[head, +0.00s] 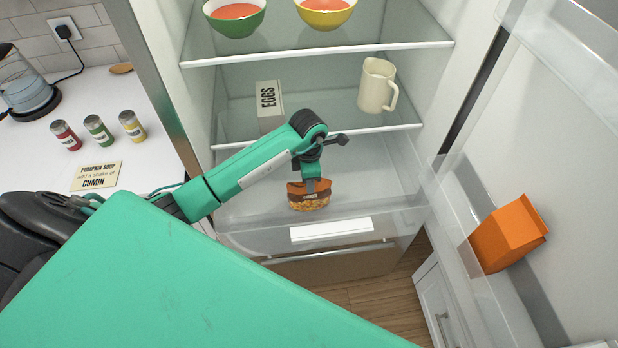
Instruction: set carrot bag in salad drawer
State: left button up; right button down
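The carrot bag (308,200), a small orange and brown bag with a dark label band, is upright at the middle of the salad drawer (392,204) in the head view. The drawer is clear, with a white plate on its front, low in the open fridge. My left gripper (318,187) points down from above and is shut on the top of the bag. One finger covers part of the bag's upper right. I cannot tell whether the bag touches the drawer floor. My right gripper is not in view.
Above, fridge shelves hold an EGGS box (269,105), a cream jug (377,86) and soup bowls (235,16). An orange carton (507,234) stands in the open door's rack at right. Spice jars (98,130) and a kettle (25,84) stand on the left counter.

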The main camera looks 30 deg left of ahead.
pick_arm(q)
jog(key=shift+r+p, duration=0.4)
jog(key=shift+r, duration=0.15)
notch_tip(320, 180, up, 11)
jog(key=p, duration=0.6)
jog(key=shift+w+a+r, duration=0.15)
jog(key=shift+r, duration=0.05)
